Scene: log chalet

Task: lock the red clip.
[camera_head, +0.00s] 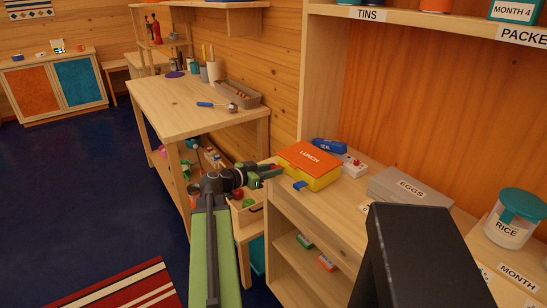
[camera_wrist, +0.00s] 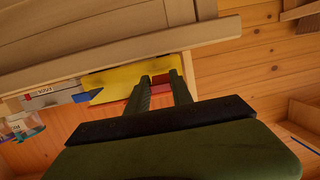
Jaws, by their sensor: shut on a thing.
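The lunch box (camera_head: 312,162) has an orange lid marked LUNCH and a yellow body, and stands on the wooden counter. My gripper (camera_head: 274,171) is at its left end in the head view. In the wrist view the yellow body (camera_wrist: 115,80) is just beyond my gripper (camera_wrist: 160,80), whose two fingers are shut on the small red clip (camera_wrist: 160,78) against the box. In the head view the red clip is hidden behind my gripper. A blue clip (camera_head: 300,185) sticks out at the box's front side.
Behind the box are a blue packet (camera_head: 329,146) and a white item with red marks (camera_head: 354,166). A grey egg carton (camera_head: 410,187) and a rice jar (camera_head: 514,219) stand to the right. A workbench (camera_head: 180,100) is at the left. Bare counter lies before the box.

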